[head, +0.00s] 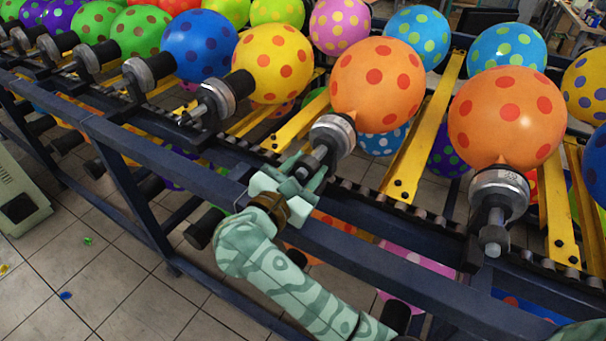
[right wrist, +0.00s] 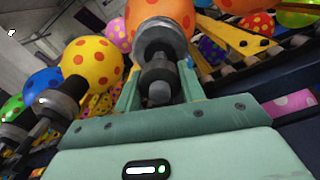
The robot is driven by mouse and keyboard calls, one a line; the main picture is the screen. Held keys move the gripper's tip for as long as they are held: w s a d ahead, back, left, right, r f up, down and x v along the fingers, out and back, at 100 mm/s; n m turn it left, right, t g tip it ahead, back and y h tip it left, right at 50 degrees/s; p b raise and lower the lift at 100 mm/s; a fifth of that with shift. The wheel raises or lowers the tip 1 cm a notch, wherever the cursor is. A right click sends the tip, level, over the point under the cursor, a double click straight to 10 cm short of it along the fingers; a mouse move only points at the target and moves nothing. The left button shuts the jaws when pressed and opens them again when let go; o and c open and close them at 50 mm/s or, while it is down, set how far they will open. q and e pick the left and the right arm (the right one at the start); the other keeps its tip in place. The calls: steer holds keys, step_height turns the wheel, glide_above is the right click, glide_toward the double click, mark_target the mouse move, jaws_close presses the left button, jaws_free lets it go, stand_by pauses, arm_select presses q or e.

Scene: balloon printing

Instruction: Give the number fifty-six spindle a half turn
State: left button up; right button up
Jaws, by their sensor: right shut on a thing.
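My right gripper (head: 308,169) is shut on the shaft end of a metal spindle (head: 332,134) at the rail's front edge. This spindle carries an orange balloon with red dots (head: 376,82). In the right wrist view, the fingers of my right gripper (right wrist: 160,90) stand on either side of the spindle's dark end (right wrist: 160,72), and the orange balloon (right wrist: 160,12) is behind it. I cannot read a number on the held spindle. To its right, another spindle (head: 498,194) holds a second orange balloon (head: 507,115) and has small, unclear marks. My left gripper is not in view.
More spindles line the rack to the left, with a yellow balloon (head: 271,62) and a blue balloon (head: 199,46) nearest. Yellow bars (head: 425,130) run between the spindles. A dark blue rail (head: 400,265) runs below my right gripper. Open tiled floor (head: 100,290) is at lower left.

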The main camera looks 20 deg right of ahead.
steer(key=shift+m+b, duration=0.7)
steer(key=o, duration=1)
steer(key=shift+a, duration=0.1)
